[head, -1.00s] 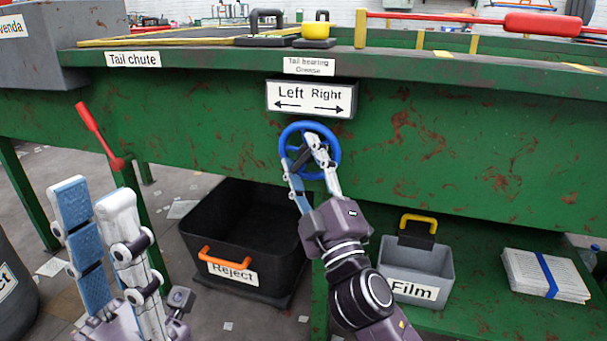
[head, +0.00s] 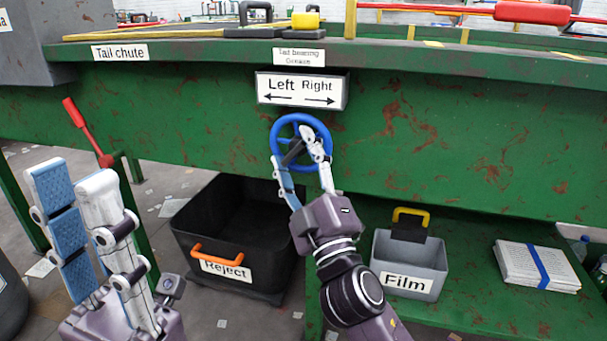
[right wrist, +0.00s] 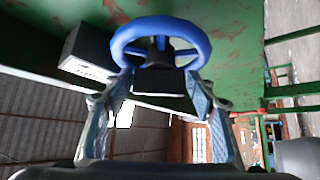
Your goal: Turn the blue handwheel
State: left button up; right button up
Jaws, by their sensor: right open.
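The blue handwheel (head: 326,134) is mounted on the green side panel, below the Left/Right arrow sign (head: 302,91). My right gripper (head: 297,152) is at the wheel's lower part, its fingers open and apart. In the right wrist view the wheel (right wrist: 160,31) spans the space ahead of the two fingertips (right wrist: 158,84). Part of the wheel is hidden behind the fingers in the head view; I cannot tell whether they touch it. My left gripper (head: 71,175) is raised at the lower left, away from the wheel, fingers apart and empty.
A black Reject bin (head: 190,225) stands below the wheel at left. A grey Film box (head: 408,265) and a paper stack (head: 536,266) sit on the lower green shelf. A red lever (head: 88,132) juts out at left. The panel right of the wheel is clear.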

jog(key=v, duration=1.1)
jog(key=shift+s, duration=0.25)
jog(key=shift+f, duration=0.1)
